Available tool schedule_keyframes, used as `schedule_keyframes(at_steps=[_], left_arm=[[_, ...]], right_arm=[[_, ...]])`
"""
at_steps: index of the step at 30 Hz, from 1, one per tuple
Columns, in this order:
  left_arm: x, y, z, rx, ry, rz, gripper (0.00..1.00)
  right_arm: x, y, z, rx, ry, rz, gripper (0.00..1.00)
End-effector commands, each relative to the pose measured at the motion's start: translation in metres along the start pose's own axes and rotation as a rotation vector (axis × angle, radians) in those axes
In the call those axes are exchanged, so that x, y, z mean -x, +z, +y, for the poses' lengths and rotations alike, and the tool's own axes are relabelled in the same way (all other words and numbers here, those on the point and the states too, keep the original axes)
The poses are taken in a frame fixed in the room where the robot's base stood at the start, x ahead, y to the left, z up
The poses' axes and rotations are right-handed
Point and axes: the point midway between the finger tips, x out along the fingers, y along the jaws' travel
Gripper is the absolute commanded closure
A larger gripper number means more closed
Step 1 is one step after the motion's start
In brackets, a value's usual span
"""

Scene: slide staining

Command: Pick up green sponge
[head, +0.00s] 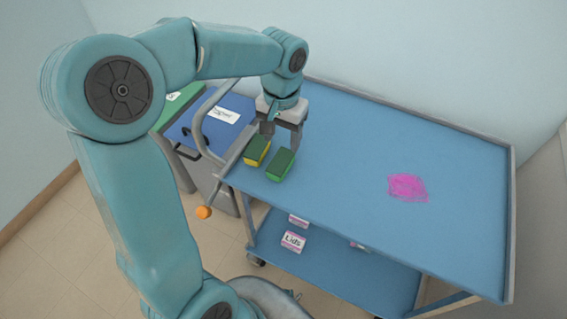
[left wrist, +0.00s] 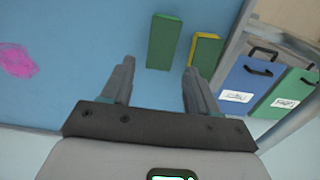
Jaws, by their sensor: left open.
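The green sponge (head: 281,165), a block with a dark green top and brighter green sides, lies on the blue top of the cart (head: 345,170) near its left end. A yellow sponge with a dark green top (head: 257,152) lies just left of it, a small gap between them. My left gripper (head: 281,136) is open and empty, pointing down above and behind the sponges. In the left wrist view, the green sponge (left wrist: 163,42) lies beyond the open fingertips (left wrist: 158,66), roughly in line with the gap between them. The yellow sponge (left wrist: 206,55) is right of it.
A pink stain (head: 407,187) marks the cart top at right. The cart has a raised rim and a grey handle (head: 200,128) at left. Blue (head: 210,125) and green bins stand beyond it. Small boxes (head: 293,241) lie on the lower shelf. The middle top is clear.

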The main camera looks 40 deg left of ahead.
Motion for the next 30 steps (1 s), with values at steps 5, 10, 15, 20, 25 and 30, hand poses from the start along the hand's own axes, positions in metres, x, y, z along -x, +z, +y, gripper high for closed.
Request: schedule_keyframes(at_steps=[5,10,15,20,25,30], left_arm=[[-0.035,0.001,0.000,-0.001,-0.001,-0.003,0.40],[-0.046,0.000,0.001,-0.001,0.000,-0.001,0.40],[-0.072,-0.002,-0.001,0.000,0.000,-0.004,0.40],[-0.093,-0.003,-0.001,-0.001,0.000,-0.002,0.40],[-0.096,-0.004,-0.001,-0.001,0.000,0.001,0.40],[-0.096,-0.004,-0.001,-0.001,0.000,0.001,0.60]], right_arm=[[-0.005,0.000,0.002,0.000,0.000,0.000,1.00],[-0.005,0.000,0.002,0.000,0.000,0.000,1.00],[-0.007,0.000,0.002,0.000,0.000,0.001,1.00],[-0.008,0.000,0.003,0.000,0.000,0.000,1.00],[-0.008,0.000,0.003,0.000,0.000,0.000,1.00],[-0.008,0.000,0.003,0.000,0.000,0.000,1.00]])
